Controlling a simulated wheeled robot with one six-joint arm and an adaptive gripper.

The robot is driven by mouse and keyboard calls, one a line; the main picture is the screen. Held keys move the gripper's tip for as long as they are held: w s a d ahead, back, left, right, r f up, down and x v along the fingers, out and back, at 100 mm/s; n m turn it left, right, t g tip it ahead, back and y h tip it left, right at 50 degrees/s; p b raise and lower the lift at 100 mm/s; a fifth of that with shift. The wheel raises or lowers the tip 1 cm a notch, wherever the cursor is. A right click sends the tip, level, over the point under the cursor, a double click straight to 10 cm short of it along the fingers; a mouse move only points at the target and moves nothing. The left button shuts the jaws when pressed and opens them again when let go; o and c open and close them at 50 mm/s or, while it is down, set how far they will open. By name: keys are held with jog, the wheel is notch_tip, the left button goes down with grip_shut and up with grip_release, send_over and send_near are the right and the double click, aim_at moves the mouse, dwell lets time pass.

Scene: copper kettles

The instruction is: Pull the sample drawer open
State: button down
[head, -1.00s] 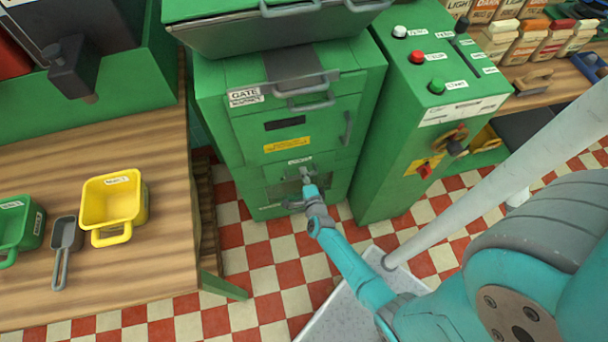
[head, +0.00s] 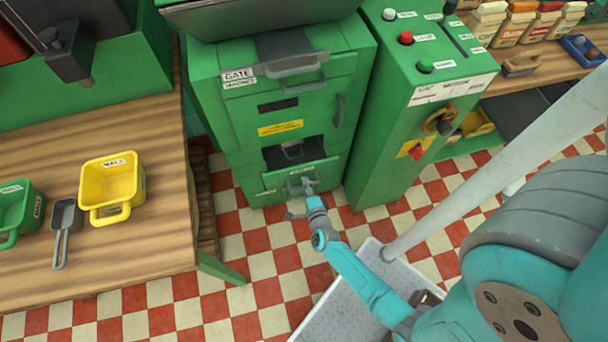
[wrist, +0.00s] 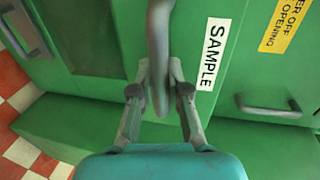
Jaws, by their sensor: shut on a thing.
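The sample drawer (head: 270,184) is low in the front of a green cabinet. It stands partly out, with a dark opening (head: 291,150) above its front. In the wrist view its green front bears a white SAMPLE label (wrist: 211,54) beside a grey bar handle (wrist: 158,35). My gripper (head: 308,188) is at this handle, with my teal arm reaching down from the right. In the wrist view my gripper (wrist: 160,92) has one finger on each side of the handle and is shut on it. The inside of the drawer is mostly hidden.
A green control console (head: 398,130) with buttons stands close on the right of the cabinet. A wooden table (head: 145,235) on the left holds a yellow bin (head: 110,180) and a grey scoop (head: 66,225). The checkered floor (head: 262,262) in front is clear.

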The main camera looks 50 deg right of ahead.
jog(key=f+v, duration=0.1)
jog(key=v, duration=0.5)
jog(key=shift+s+a, duration=0.2)
jog(key=shift+s, duration=0.05)
jog(key=shift+f, duration=0.15)
jog(key=c, duration=1.1)
grip_release()
jog(key=shift+c, duration=0.2)
jog(key=v, duration=1.2)
